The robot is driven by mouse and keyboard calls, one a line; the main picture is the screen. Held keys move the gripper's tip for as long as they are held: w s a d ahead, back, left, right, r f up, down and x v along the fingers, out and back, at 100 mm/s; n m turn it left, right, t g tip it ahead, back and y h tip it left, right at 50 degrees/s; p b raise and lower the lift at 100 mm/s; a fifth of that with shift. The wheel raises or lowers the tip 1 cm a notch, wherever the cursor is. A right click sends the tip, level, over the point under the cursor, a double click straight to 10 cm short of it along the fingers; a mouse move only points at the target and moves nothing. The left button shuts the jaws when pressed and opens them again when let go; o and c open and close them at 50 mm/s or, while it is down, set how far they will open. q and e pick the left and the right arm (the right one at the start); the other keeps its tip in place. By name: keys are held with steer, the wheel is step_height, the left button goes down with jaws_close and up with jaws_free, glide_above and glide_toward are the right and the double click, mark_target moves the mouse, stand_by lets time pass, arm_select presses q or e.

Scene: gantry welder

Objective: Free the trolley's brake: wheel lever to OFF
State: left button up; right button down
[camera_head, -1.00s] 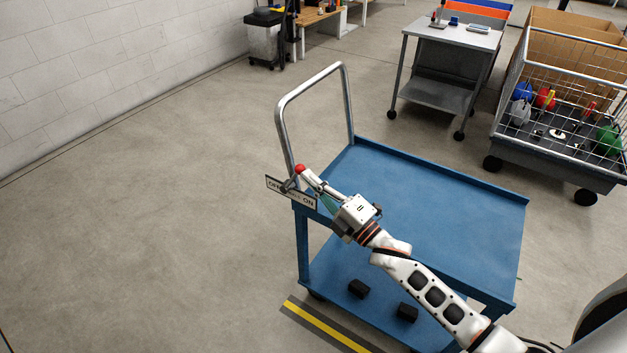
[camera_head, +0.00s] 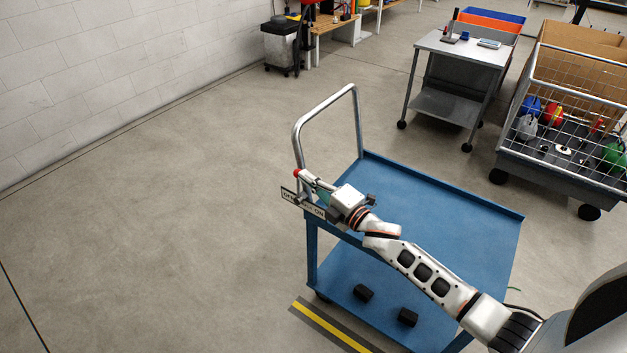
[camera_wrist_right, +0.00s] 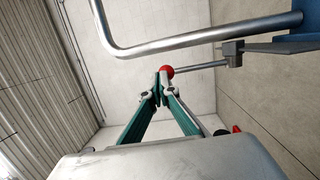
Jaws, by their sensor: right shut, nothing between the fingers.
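The blue trolley (camera_head: 440,205) stands in the middle of the head view with a grey tube handle (camera_head: 323,103) at its far left end. A plate (camera_head: 312,207) with OFF at its left and ON at its right is on the trolley's left corner. The brake lever's red knob (camera_head: 297,173) is above the plate, its rod close to upright. My right gripper (camera_head: 306,178) is shut and empty, its fingertips right at the knob. In the right wrist view the shut fingertips (camera_wrist_right: 160,80) are beside the red knob (camera_wrist_right: 167,72); contact is unclear. My left gripper is out of view.
Two black blocks (camera_head: 363,292) (camera_head: 407,317) lie on the trolley's lower shelf. A grey table (camera_head: 462,47) and a wire-sided cart (camera_head: 560,165) stand behind at the right. Open floor (camera_head: 150,230) lies to the left, with a yellow-black floor stripe (camera_head: 335,328) in front.

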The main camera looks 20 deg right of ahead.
steer(key=x, duration=0.2)
steer(key=b+x, duration=0.1)
steer(key=x, duration=0.1)
steer(key=shift+a+r, duration=0.1)
steer(key=shift+a, duration=0.4)
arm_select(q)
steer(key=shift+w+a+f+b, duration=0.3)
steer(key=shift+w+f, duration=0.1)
arm_select(e)
steer(key=shift+a+x, duration=0.25)
steer(key=shift+x, duration=0.9)
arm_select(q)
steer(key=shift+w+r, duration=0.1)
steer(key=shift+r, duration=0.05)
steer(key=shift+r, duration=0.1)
arm_select(e)
steer(key=shift+s, duration=0.1)
